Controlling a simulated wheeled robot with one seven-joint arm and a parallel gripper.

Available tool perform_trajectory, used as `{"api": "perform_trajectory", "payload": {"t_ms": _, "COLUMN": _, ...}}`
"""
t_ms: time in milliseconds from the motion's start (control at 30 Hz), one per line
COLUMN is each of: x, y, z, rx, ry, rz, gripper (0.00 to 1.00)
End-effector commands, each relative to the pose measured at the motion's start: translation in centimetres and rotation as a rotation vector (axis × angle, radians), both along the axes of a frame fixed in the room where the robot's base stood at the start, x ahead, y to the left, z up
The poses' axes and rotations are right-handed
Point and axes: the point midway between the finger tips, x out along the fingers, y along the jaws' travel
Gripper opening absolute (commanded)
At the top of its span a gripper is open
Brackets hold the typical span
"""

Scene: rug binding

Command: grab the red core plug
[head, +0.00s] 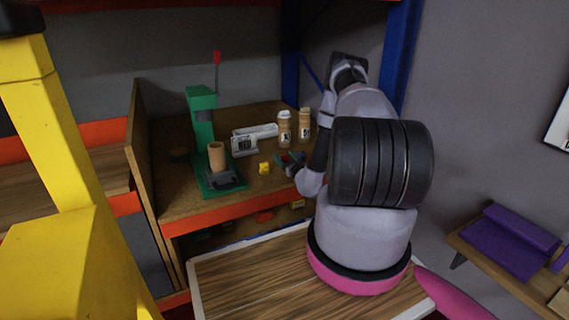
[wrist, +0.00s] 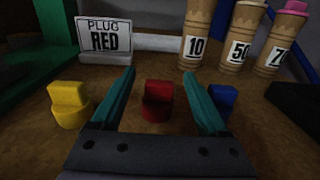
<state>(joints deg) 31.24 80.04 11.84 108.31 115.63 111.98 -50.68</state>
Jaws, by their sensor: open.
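The red core plug (wrist: 158,101) stands on the brown shelf in the wrist view, centred between the fingers of my gripper (wrist: 160,98) and seen just beyond the gripper body. My gripper is open and empty, with one teal finger on each side of the red plug. I cannot tell whether the fingers reach down around it. A yellow plug (wrist: 69,104) stands left of the left finger. A blue plug (wrist: 222,101) stands right of the right finger, partly hidden by it. In the head view my gripper (head: 288,158) is low over the shelf.
A sign reading "PLUG RED" (wrist: 105,36) stands behind the plugs. Cardboard tubes numbered 10 (wrist: 196,35), 50 (wrist: 242,35) and one partly cut off (wrist: 280,43) stand at the back right. A green press (head: 203,125) stands at the shelf's left.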

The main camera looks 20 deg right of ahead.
Motion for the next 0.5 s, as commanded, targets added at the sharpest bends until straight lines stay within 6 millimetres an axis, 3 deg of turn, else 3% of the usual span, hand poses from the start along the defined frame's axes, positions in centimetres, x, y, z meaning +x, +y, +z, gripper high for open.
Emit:
{"api": "perform_trajectory", "payload": {"t_ms": 267, "x": 0.57, "y": 0.0, "z": 0.0, "rx": 0.001, "ry": 0.001, "rz": 0.0, "gripper": 0.78}}
{"api": "perform_trajectory", "payload": {"t_ms": 300, "x": 0.57, "y": 0.0, "z": 0.0, "rx": 0.001, "ry": 0.001, "rz": 0.0, "gripper": 0.74}}
{"api": "perform_trajectory", "payload": {"t_ms": 500, "x": 0.55, "y": -0.01, "z": 0.0, "rx": 0.001, "ry": 0.001, "rz": 0.0, "gripper": 0.0}}
